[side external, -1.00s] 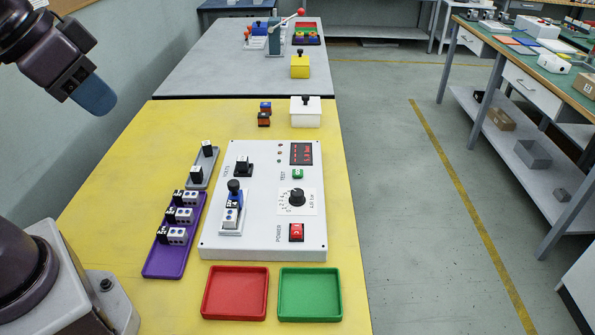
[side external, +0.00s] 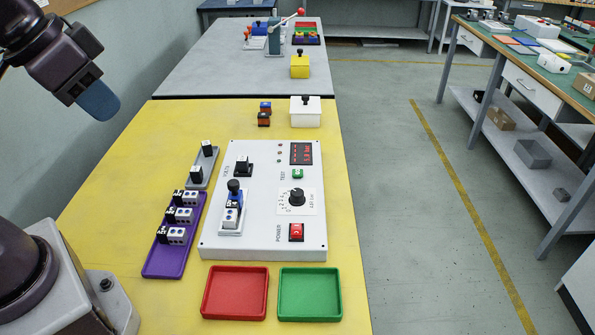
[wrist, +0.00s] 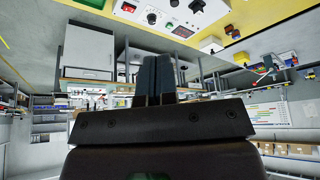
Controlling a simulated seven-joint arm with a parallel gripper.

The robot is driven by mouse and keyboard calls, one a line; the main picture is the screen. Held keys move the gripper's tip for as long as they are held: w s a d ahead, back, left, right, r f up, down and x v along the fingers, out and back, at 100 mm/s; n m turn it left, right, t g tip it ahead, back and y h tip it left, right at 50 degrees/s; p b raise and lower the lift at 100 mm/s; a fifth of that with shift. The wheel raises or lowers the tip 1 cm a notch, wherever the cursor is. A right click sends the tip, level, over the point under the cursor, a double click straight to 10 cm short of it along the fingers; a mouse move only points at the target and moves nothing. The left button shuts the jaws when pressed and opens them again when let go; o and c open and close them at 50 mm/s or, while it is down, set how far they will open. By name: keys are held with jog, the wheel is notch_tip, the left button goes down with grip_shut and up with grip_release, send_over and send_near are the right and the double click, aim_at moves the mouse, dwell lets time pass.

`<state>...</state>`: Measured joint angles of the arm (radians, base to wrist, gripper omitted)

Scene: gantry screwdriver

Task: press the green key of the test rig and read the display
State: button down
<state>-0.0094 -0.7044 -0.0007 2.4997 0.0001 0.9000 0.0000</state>
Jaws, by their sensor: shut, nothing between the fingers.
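The test rig (side external: 255,252) is a white box on the yellow table. Its green key (side external: 298,174), marked TEST, sits below the dark display (side external: 301,154), which shows red characters too small to read. A black knob (side external: 296,197) and a red POWER switch (side external: 296,232) are on the same panel. A blue and white part sits in the clamp (side external: 233,207) on the rig's left. My gripper (side external: 98,101) is high at the upper left, well away from the rig. In the wrist view its two dark fingers (wrist: 155,78) are together and empty; the rig shows upside down at the top.
A purple tray (side external: 154,264) with several parts and a grey tray (side external: 203,169) lie left of the rig. An empty red tray (side external: 235,293) and green tray (side external: 310,294) lie in front. A white lidded box (side external: 305,118) stands behind.

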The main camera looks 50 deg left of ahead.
jog(key=w+f+g, duration=0.2)
jog(key=w+f, duration=0.1)
jog(key=w, duration=0.1)
jog(key=n+t, duration=0.6)
jog(key=n, duration=0.2)
send_over(295, 171)
notch_tip(295, 171, down, 15)
jog(key=shift+f, duration=0.15)
jog(key=shift+f, duration=4.45)
jog(key=shift+f, duration=0.1)
